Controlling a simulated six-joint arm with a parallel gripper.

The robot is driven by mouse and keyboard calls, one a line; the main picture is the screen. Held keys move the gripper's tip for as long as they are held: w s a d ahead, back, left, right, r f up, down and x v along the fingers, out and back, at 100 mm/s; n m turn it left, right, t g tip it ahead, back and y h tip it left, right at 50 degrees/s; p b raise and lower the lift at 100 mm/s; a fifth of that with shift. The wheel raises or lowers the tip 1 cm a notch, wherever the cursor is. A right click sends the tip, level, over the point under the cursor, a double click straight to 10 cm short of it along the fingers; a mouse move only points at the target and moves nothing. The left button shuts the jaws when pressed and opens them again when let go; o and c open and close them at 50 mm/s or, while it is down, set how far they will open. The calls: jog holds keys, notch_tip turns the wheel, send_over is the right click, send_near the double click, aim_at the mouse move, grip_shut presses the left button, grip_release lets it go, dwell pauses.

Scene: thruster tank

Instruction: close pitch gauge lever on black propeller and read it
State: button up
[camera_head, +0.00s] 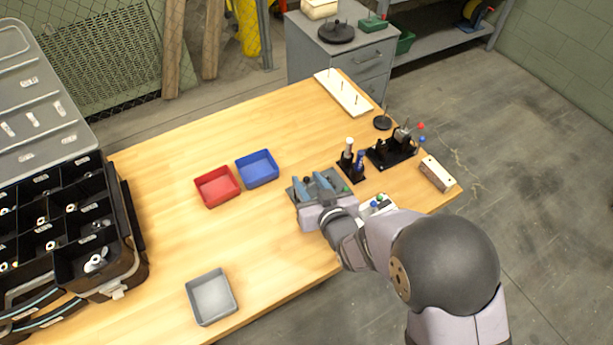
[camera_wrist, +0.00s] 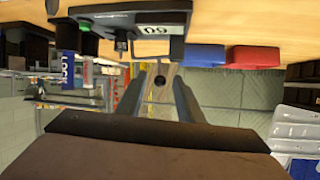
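My gripper (camera_head: 314,187) reaches low over the right part of the table, its two blue-grey fingers apart. In the wrist view my gripper (camera_wrist: 158,92) shows a clear gap between the fingers, with nothing held. A dark grey device (camera_wrist: 112,22) with an upside-down number label and a green knob is close to the fingers, at the top of the wrist view. In the head view my gripper mostly covers this device (camera_head: 344,188). I cannot make out a gauge lever or a black propeller on it, nor any reading.
A black stand (camera_head: 378,158) with red and blue knobs and a small holder (camera_head: 348,172) are right of my gripper. Red (camera_head: 217,188), blue (camera_head: 257,168) and grey (camera_head: 212,298) trays stand left. A compartment case (camera_head: 125,268) is far left. The table's middle is clear.

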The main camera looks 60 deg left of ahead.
jog(key=shift+x, duration=0.85)
grip_shut()
jog(key=s+n+t+b, duration=0.1)
jog(key=b, duration=0.2)
jog(key=shift+s+n, duration=0.1)
jog(key=shift+n, duration=0.2)
jog(key=shift+s+r+n+t+b, duration=0.3)
jog(key=shift+n+t+b, duration=0.4)
jog(key=shift+n+b, duration=0.15)
grip_release()
jog(key=shift+y, duration=0.3)
jog(key=shift+d, duration=0.1)
jog(key=b+v, duration=0.1)
jog(key=v, duration=0.6)
